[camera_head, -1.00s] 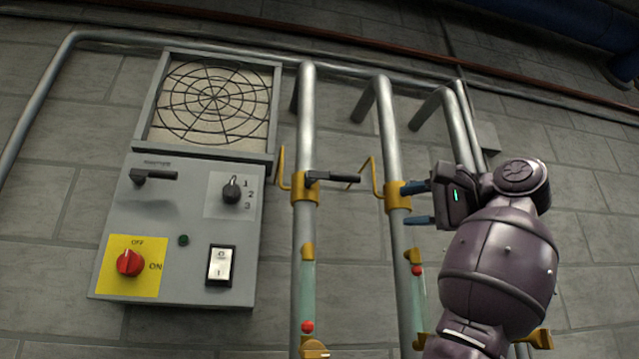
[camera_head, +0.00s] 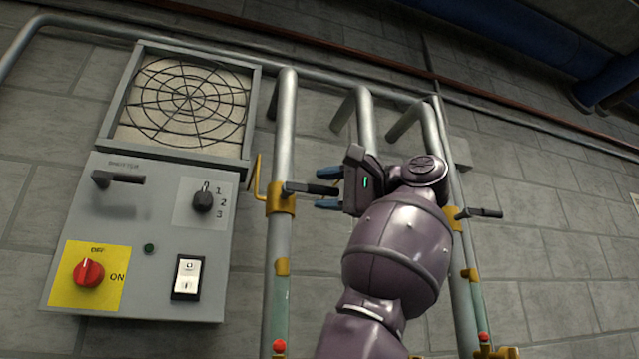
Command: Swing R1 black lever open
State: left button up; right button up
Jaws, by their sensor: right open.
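My right gripper (camera_head: 328,188) is open, in front of the pipes. One blue-tipped finger is above and one below the free end of a black lever (camera_head: 305,188). The lever sticks out to the right, level, from a yellow valve (camera_head: 280,204) on the left vertical pipe (camera_head: 283,135). I cannot tell whether the fingers touch it. Another black lever (camera_head: 485,213) points right from the right pipe's yellow valve. The middle pipe's valve is hidden behind my right gripper and arm. No R1 label is readable. My left gripper is not in view.
A grey control box (camera_head: 140,270) with a black handle (camera_head: 118,178), selector knob (camera_head: 203,202), red knob (camera_head: 88,272) and rocker switch (camera_head: 186,277) is on the wall at left. A grille (camera_head: 185,105) is above it. The middle pipe (camera_head: 365,125) runs behind my gripper.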

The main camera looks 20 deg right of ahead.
jog(key=shift+x, duration=0.9)
jog(key=shift+f, duration=0.1)
grip_shut()
